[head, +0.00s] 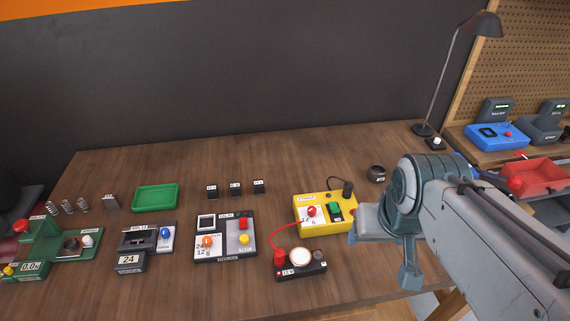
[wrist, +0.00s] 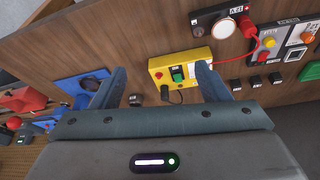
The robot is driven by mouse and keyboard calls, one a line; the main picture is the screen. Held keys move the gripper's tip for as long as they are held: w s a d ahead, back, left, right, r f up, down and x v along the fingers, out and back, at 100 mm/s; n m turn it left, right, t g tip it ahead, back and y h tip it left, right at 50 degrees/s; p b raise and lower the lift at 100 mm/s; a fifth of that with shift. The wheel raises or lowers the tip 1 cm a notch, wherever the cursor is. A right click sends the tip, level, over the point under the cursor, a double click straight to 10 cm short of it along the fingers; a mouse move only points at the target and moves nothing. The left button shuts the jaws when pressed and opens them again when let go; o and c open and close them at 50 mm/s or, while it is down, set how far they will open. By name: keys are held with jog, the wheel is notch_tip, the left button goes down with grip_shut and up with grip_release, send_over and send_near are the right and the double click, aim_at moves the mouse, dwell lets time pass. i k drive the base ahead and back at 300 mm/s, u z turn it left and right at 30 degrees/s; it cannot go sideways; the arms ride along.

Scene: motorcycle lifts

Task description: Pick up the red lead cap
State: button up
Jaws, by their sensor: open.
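A red cap (head: 279,258) stands on the left end of the black 12V unit (head: 290,275), beside its round white dial. A red lead runs from the cap towards the yellow box (head: 327,228). The cap also shows small in the wrist view (wrist: 247,23), at the upper right near the dial. My gripper (head: 383,255) is above the right part of the bench, to the right of the yellow box and the cap. In the wrist view its two fingers (wrist: 160,75) are apart, with nothing held between them.
The yellow box has a red knob and green switch. A grey panel with coloured buttons (head: 226,254) stands left of the 12V unit. A green tray (head: 155,197) and small black blocks (head: 236,189) lie behind. A lamp (head: 436,95) rises at the back right. The bench's back middle is clear.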

aim_at(279, 258)
jog(key=k, duration=1)
jog(key=u, duration=1.55)
jog(key=i, duration=1.05)
jog(key=z, duration=2.3)
